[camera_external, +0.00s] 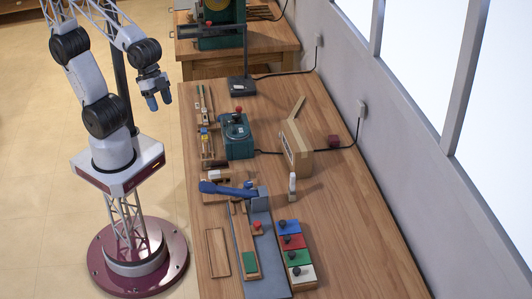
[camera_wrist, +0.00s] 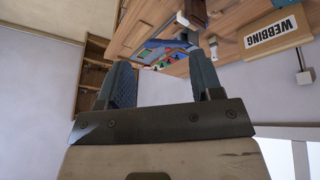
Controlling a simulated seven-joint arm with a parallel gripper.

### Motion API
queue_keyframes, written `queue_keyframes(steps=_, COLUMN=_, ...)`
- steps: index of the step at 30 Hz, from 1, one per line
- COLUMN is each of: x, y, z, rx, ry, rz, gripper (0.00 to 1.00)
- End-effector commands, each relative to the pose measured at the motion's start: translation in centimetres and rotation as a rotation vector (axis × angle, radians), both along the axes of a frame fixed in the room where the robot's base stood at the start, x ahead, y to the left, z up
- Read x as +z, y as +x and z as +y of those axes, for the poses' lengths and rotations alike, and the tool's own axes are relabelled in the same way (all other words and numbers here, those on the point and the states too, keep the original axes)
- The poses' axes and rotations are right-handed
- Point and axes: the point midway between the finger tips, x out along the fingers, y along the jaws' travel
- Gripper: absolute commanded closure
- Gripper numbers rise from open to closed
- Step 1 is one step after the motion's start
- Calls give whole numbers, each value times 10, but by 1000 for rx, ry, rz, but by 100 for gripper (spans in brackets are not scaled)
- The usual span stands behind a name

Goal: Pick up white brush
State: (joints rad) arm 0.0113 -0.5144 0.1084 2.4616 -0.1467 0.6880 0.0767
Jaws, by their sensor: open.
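My gripper (camera_external: 160,99) is open and empty, raised high beside the left edge of the table. Its two blue fingers are spread apart in the wrist view (camera_wrist: 159,62), with nothing between them. I cannot single out the white brush for certain. A small upright white object (camera_external: 292,186) stands right of the blue-handled tool, and its kind is too small to tell. A long narrow tray (camera_external: 205,118) near the table's left edge holds small items, some of them pale. A white block-like piece (camera_external: 214,175) lies lower down by the blue handle.
A wall borders the right.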

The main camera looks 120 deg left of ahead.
Motion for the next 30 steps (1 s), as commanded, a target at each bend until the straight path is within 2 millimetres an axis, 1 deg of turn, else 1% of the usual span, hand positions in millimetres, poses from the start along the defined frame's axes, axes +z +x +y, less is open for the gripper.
queue_keyframes(steps=1, x=-2, y=17, z=-2, rx=8, ry=-13, rz=-22, gripper=40)
queue_keyframes(steps=3, x=-4, y=39, z=-4, rx=20, ry=-30, rz=-61, gripper=40)
queue_keyframes(steps=12, x=-14, y=130, z=-7, rx=96, ry=-78, rz=-228, gripper=40)
queue_keyframes(steps=14, x=-17, y=148, z=-6, rx=115, ry=-82, rz=-260, gripper=40)
queue_keyframes(steps=21, x=-34, y=215, z=3, rx=206, ry=-83, rz=-383, gripper=40)
queue_keyframes(steps=30, x=-65, y=287, z=24, rx=342, ry=-35, rz=-521, gripper=40)
